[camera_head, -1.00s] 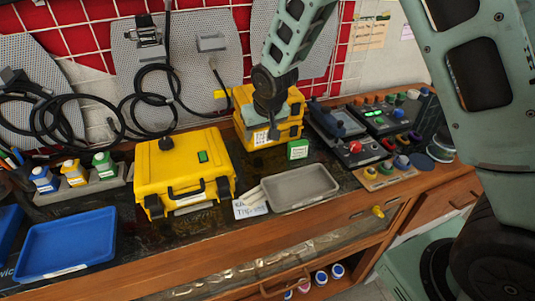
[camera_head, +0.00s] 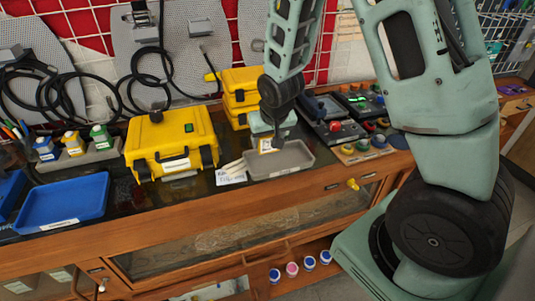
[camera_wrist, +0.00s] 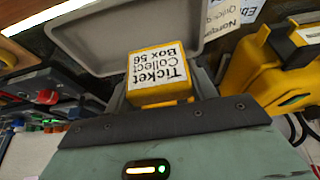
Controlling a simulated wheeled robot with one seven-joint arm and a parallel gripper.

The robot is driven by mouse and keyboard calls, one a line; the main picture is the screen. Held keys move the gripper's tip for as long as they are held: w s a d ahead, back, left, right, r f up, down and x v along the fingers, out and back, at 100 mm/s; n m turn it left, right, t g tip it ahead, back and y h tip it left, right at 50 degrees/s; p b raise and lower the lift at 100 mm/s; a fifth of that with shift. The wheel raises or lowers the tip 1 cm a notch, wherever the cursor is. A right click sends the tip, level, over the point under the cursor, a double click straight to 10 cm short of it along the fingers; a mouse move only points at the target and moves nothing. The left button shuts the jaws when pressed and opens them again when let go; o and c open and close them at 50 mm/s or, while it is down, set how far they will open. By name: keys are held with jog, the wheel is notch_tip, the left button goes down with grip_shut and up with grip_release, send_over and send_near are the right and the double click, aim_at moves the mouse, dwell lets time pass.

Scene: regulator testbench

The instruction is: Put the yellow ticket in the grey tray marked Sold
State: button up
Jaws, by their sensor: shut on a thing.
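The yellow ticket (camera_wrist: 160,76), a yellow block with a white label reading "Ticket Collect Box 56", is between the fingers of my gripper (camera_head: 268,143). Its label also shows small in the head view (camera_head: 266,145). My gripper is shut on it, above the back left part of a grey tray (camera_head: 293,163). In the wrist view the grey tray (camera_wrist: 125,30) lies beyond the ticket. The tray looks empty in its visible part.
Control boxes (camera_head: 335,128) and coloured rings (camera_head: 365,152) are to the right. A blue tray (camera_head: 65,200) lies far left.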

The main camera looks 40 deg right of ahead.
aim_at(268, 151)
jog(key=shift+f, duration=2.4)
jog(key=shift+f, duration=0.2)
jog(key=o, duration=1)
jog(key=shift+r, duration=0.15)
